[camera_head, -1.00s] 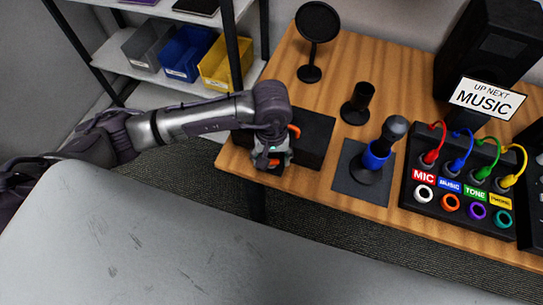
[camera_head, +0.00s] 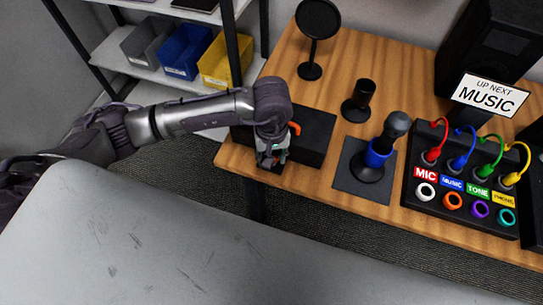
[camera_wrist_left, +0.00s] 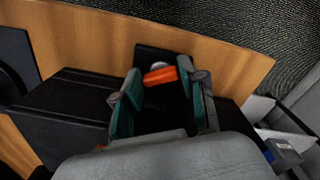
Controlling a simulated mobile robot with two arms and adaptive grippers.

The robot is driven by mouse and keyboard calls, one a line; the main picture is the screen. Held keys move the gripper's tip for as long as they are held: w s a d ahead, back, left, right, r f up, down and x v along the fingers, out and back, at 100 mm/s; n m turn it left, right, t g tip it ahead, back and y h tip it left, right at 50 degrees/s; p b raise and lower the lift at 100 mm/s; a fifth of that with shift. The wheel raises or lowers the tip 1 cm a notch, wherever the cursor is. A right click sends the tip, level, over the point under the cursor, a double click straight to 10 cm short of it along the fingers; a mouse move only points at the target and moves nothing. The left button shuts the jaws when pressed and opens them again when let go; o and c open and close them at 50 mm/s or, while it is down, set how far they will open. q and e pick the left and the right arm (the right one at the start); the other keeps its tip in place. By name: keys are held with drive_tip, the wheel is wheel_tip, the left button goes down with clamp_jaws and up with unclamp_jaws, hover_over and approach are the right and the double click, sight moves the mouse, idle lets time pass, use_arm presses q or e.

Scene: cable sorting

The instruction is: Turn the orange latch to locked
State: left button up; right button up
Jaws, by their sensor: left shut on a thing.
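The orange latch (camera_wrist_left: 165,76) shows in the left wrist view, with a light grey pivot beside it, on a black plate at the table's edge. My left gripper (camera_wrist_left: 168,82) has its two teal fingers on either side of the latch and is shut on it. In the head view my left gripper (camera_head: 271,161) points down at the front left of the table, and the latch under it is hidden. A small orange piece (camera_head: 295,128) shows beside my wrist; I cannot tell what it belongs to. My right gripper is not in view.
A black box (camera_head: 315,135) stands right beside the gripper. A dark stand with a blue-ringed handle (camera_head: 378,153) and a panel of coloured cables (camera_head: 408,190) are to the right. A round black disc on a stand (camera_head: 318,20) is behind. A shelf with bins (camera_head: 183,52) is at left.

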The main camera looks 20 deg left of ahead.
use_arm(q)
drive_tip(key=o, duration=1.1)
drive_tip(key=shift+o, duration=0.2)
drive_tip(key=shift+r, duration=0.1)
drive_tip(key=shift+r, duration=3.9)
